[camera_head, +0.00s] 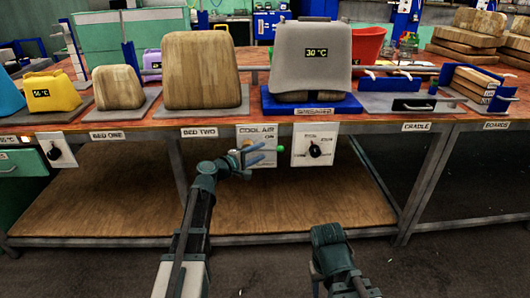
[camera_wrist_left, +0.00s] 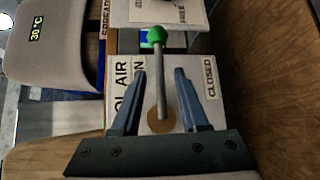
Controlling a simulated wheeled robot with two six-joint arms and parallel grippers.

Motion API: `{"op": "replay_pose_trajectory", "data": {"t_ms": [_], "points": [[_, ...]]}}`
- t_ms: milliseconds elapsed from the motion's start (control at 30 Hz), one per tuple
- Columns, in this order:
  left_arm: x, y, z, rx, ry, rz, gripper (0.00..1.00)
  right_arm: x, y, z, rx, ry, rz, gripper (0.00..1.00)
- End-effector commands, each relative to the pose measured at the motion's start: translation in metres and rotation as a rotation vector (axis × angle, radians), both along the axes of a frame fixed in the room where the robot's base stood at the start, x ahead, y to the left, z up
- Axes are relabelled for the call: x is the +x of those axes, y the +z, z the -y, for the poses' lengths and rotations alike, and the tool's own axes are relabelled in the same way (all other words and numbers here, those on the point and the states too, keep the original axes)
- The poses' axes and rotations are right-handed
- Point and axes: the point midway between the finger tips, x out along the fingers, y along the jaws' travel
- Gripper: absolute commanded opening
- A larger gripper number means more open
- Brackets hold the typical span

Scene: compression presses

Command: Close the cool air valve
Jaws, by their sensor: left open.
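The cool air valve panel (camera_head: 257,134) is a pale plate on the bench front, lettered COOL AIR and ON. Its lever (camera_wrist_left: 160,80) runs from a round brass hub (camera_wrist_left: 161,121) to a green knob (camera_wrist_left: 157,35). In the head view the green knob (camera_head: 280,148) points right, roughly level. A CLOSED label (camera_wrist_left: 210,77) sits to one side in the wrist view, with the ON lettering on the other side. My left gripper (camera_head: 258,154) is open, its fingers on either side of the lever with gaps visible. It hides part of the panel in the head view.
A second panel with a black knob (camera_head: 315,150) is just right of the valve. The grey press cover (camera_head: 312,62) reading 30 °C stands above on the bench. A wooden lower shelf (camera_head: 290,212) lies below. My right arm shows at lower right.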

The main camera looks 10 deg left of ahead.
Motion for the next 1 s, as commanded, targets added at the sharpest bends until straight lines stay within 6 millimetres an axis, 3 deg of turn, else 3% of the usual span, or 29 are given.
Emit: {"op": "replay_pose_trajectory", "data": {"t_ms": [200, 633, 667, 900, 1000], "points": [[0.024, -0.004, 0.013, -0.001, -0.001, 0.000, 0.44, 0.000, -0.004, 0.000, 0.001, 0.001, 0.000, 0.50], [0.030, -0.005, 0.017, 0.000, 0.001, 0.000, 0.44, 0.000, -0.005, 0.000, 0.001, 0.001, 0.000, 0.50], [0.030, -0.005, 0.017, 0.000, 0.001, 0.000, 0.42, 0.000, -0.005, 0.000, 0.001, 0.001, 0.000, 0.50], [0.030, -0.005, 0.017, 0.000, 0.001, 0.000, 0.00, 0.000, -0.005, 0.000, 0.001, 0.001, 0.000, 0.50], [0.030, -0.005, 0.017, 0.000, 0.001, 0.000, 0.00, 0.000, -0.005, 0.000, 0.001, 0.001, 0.000, 0.50]]}}
